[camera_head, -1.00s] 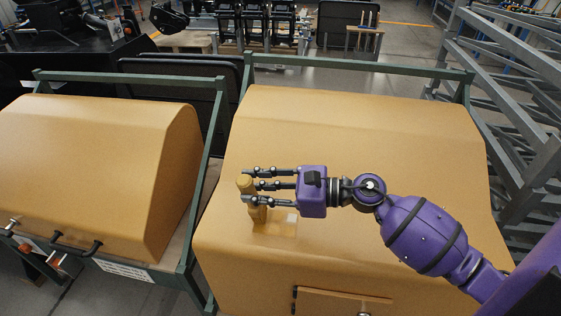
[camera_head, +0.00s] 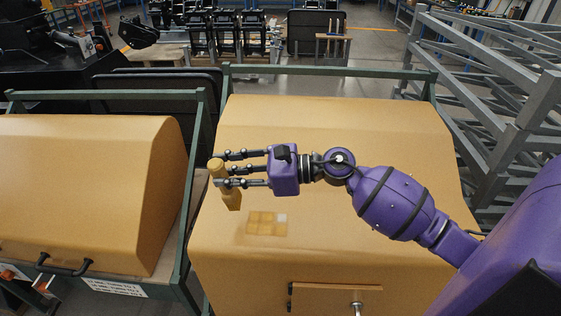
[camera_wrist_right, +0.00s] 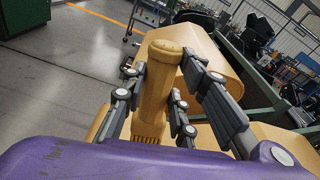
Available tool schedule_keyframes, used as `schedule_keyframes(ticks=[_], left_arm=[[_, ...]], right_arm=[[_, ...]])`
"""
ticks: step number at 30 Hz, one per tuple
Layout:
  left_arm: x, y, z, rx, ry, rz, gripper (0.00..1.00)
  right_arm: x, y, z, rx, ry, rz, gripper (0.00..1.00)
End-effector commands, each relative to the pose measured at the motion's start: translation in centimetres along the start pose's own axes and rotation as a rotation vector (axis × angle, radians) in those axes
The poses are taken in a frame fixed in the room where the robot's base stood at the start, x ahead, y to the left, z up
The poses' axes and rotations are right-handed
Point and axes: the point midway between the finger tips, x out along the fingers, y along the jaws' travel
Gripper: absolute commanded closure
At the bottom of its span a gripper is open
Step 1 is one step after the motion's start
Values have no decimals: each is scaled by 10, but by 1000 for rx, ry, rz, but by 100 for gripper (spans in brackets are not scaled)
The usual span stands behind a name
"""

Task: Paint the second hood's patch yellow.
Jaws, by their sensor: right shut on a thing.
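The second hood (camera_head: 330,125) is a large yellow-orange cover in front of me. Its patch (camera_head: 263,229) is a small rectangle of yellow squares, with a pale whitish square (camera_head: 281,217) at its upper right corner. My right gripper (camera_head: 219,168) is shut on a yellow brush (camera_head: 230,200), up and left of the patch and apart from it. The brush is nearly upright, bristles down. In the right wrist view the brush (camera_wrist_right: 154,98) stands between the fingers, its bristles partly hidden. My left gripper is out of view.
Another yellow hood (camera_head: 80,180) stands at the left in a green frame (camera_head: 190,215). A hatch with a knob (camera_head: 335,300) sits on the second hood's front. Grey metal racks (camera_head: 490,110) stand at the right.

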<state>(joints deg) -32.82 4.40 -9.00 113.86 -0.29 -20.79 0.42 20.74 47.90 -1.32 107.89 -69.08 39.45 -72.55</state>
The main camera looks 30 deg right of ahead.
Motion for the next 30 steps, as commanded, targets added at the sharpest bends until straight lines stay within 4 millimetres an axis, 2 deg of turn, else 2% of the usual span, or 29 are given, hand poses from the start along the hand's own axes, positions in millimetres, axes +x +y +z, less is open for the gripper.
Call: schedule_keyframes(ticks=[1,7,23,24,29,30], left_arm=[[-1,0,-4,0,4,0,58],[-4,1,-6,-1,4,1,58],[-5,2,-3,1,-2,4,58],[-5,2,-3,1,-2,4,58],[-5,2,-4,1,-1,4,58],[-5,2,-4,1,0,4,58]], right_arm=[[-1,-4,7,-4,-1,-1,100],[-4,-11,20,-3,-1,0,100],[-4,-12,19,0,0,0,100],[-4,-12,19,0,0,0,79],[-4,-12,19,0,0,0,100],[-4,-12,19,0,0,0,100]])
